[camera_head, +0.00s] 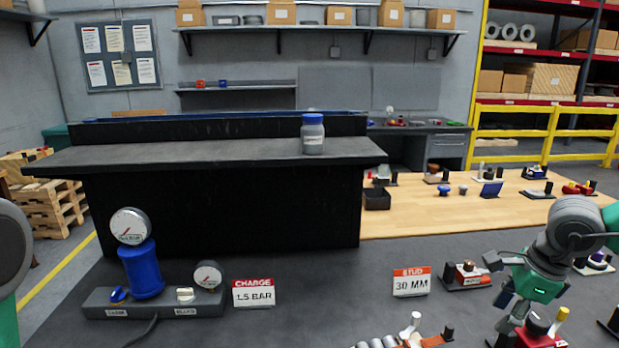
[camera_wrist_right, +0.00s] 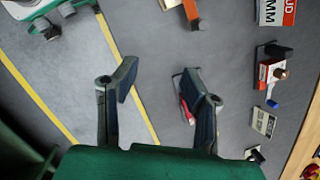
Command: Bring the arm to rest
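My right arm comes in from the right edge of the head view, with its gripper (camera_head: 512,318) low over the dark work surface at lower right. In the right wrist view the two fingers of this gripper (camera_wrist_right: 158,92) stand wide apart with nothing held between them. A small dark part with a red piece (camera_wrist_right: 186,105) shows beside and partly behind one finger. Part of my left arm shows at the left edge of the head view; its gripper is out of frame.
A blue cylinder with a gauge (camera_head: 141,268) stands at left near the "CHARGE 1.5 BAR" card (camera_head: 253,293). A "STUD 30 MM" card (camera_head: 411,282) stands right of centre. The surface between the cards is clear.

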